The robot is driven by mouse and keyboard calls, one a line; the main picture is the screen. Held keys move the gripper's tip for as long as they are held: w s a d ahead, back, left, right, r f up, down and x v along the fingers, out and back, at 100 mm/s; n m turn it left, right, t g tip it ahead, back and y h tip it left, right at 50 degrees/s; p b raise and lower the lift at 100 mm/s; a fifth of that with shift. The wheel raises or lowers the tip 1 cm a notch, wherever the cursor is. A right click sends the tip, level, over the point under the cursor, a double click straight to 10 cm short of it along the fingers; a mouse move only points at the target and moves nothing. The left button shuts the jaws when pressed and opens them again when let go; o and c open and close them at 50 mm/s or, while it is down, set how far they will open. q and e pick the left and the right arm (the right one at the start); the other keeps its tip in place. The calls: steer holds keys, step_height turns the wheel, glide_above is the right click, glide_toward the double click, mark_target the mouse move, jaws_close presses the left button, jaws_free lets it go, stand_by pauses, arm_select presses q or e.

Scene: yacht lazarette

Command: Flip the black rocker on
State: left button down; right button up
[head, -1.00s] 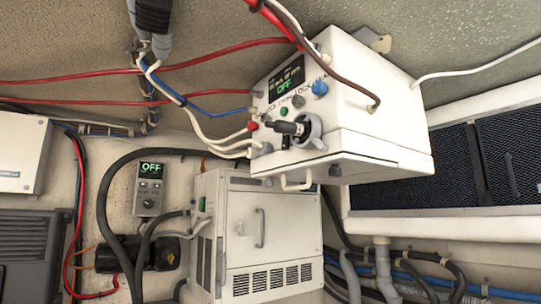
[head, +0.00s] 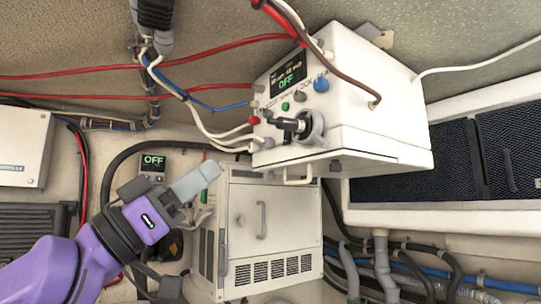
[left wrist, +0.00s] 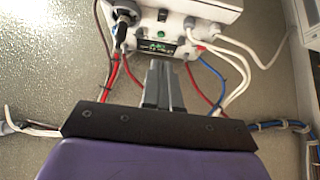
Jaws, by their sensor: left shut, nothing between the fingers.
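The white control box (head: 375,115) hangs at the upper middle of the head view, its panel facing left. Its display (head: 287,80) reads OFF in green. A small black rocker (head: 288,136) seems to sit low on the panel, partly hidden under the black handle of a grey rotary knob (head: 312,127); its position is unclear. My left gripper (head: 212,170) is shut and empty, below and left of the panel, not touching it. In the left wrist view its closed fingers (left wrist: 164,65) point toward the panel, near the display (left wrist: 155,47). My right gripper is out of view.
Red, blue and white cables (head: 205,125) run into the panel's left side. A white cabinet (head: 280,225) with a handle stands below the box. A small grey unit (head: 152,161) reading OFF is on the wall behind my left arm. Dark mesh panels (head: 420,165) are at right.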

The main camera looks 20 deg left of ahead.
mark_target(286, 137)
arm_select(q)
steer(key=p+x, duration=0.1)
steer(key=x, duration=0.3)
steer(key=f+p+x, duration=0.1)
steer(key=p+x, duration=0.1)
steer(key=x, duration=0.2)
steer(key=w+d+p+x, duration=0.1)
steer(key=p+x, duration=0.1)
steer(key=x, duration=0.2)
steer(key=shift+w+d+f, duration=0.1)
steer(key=shift+w+f, duration=0.1)
steer(key=shift+f, duration=0.05)
steer(key=shift+w+d+f+p, duration=0.15)
steer(key=shift+w+d+p, duration=0.1)
steer(key=shift+w+p, duration=0.15)
steer(key=shift+s, duration=0.1)
